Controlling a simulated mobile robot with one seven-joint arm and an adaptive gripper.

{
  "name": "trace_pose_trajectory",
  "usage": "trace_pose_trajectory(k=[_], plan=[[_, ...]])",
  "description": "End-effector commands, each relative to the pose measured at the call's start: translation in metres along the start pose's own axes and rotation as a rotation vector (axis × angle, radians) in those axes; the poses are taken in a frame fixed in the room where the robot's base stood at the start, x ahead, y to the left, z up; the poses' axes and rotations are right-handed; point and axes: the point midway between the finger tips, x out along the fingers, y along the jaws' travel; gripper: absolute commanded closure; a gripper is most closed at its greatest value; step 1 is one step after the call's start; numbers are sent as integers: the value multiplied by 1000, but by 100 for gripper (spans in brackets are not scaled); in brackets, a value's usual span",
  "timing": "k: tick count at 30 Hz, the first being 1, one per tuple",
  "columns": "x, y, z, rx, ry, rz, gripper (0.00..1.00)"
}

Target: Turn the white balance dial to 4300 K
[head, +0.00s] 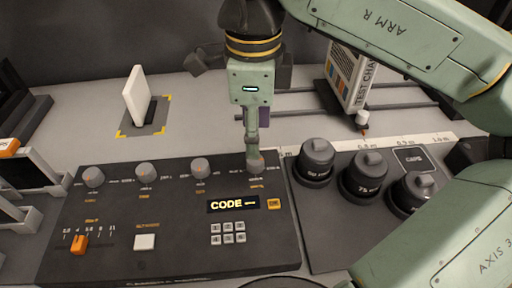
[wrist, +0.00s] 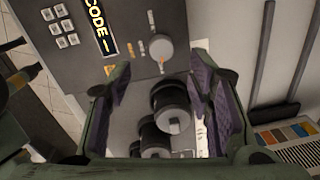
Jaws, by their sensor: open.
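A dark control panel (head: 120,262) carries a row of grey round dials. The rightmost dial (head: 256,166) is directly below my gripper (head: 252,146) and partly hidden by it. In the wrist view this dial (wrist: 160,48) has a pale pointer line and lies just beyond the gap between the fingertips. My gripper (wrist: 161,64) is open there, with purple pads on either side and nothing held. I cannot tell whether a finger touches the dial. The dial labels are too small to read, so I cannot tell which dial is white balance.
The panel also has a display (head: 233,204) reading "CODE", a small keypad (head: 228,233), an orange slider (head: 79,244) and a white button (head: 145,242). Black lens caps (head: 362,178) stand at right. A white card (head: 138,96) and a test chart box (head: 352,75) stand behind.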

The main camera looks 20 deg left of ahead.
Motion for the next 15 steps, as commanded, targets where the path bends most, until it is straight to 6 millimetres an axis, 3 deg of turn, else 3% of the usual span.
trace_pose_trajectory(k=[7, 15], plan=[[44, 1, 0, -2, -2, 3, 53], [67, 0, 0, 0, -1, 0, 53]])
